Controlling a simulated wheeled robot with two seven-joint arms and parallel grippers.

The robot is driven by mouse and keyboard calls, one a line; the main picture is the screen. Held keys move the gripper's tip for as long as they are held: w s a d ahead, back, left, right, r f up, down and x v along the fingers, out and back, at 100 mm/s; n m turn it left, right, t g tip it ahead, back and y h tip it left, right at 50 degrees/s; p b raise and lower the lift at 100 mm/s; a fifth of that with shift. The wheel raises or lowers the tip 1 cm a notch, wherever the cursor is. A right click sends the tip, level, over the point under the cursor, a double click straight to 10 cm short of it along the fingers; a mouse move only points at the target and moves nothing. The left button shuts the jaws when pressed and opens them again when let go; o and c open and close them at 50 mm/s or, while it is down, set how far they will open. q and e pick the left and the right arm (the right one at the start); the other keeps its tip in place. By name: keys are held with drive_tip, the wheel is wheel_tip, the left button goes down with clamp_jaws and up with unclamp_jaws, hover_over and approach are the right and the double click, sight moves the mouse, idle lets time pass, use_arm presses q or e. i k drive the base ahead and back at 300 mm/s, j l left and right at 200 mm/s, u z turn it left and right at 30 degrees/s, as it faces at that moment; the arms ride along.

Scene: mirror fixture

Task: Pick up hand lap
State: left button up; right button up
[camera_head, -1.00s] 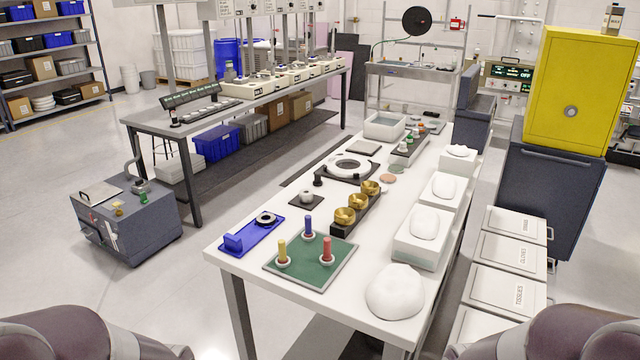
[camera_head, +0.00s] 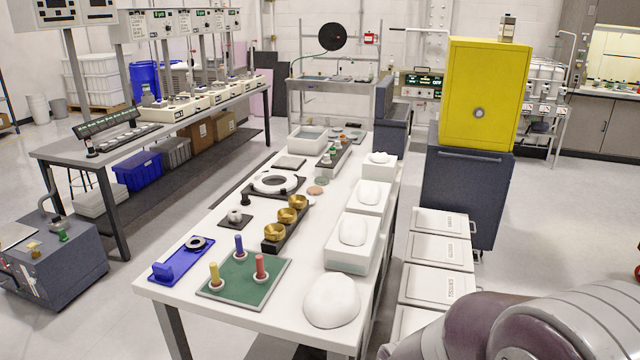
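No object is labelled as a hand lap, and I cannot tell for certain which one it is. On a green mat (camera_head: 242,286) at the near end of the white table stand three pieces with upright handles: yellow (camera_head: 214,275), blue (camera_head: 239,247) and red (camera_head: 260,268). Behind them, brass cups (camera_head: 285,216) sit in a dark rack. A blue tray (camera_head: 178,264) with a dark ring (camera_head: 196,243) lies left of the mat. Part of my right arm shows at the lower right, away from these things. Neither gripper is in view.
The white table (camera_head: 285,318) also holds a white dome (camera_head: 332,300), white boxes (camera_head: 348,257) along its right side and a ring fixture (camera_head: 274,182). Lidded bins (camera_head: 437,284) and a yellow cabinet (camera_head: 482,95) stand to the right. A grey cart (camera_head: 60,275) stands left, with open floor between.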

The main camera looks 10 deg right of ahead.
sight(245, 201)
drive_tip(key=i+j+u, duration=0.75)
drive_tip(key=j+u, duration=0.15)
drive_tip(key=i+j+u, duration=0.2)
drive_tip(key=i+u, duration=0.75)
drive_tip(key=i+z, duration=0.35)
drive_tip(key=i, duration=0.15)
drive_tip(key=i+z, duration=0.35)
drive_tip(key=i, duration=0.15)
drive_tip(key=i+j+z, duration=0.35)
drive_tip(key=i+l, duration=0.05)
drive_tip(key=i, duration=0.05)
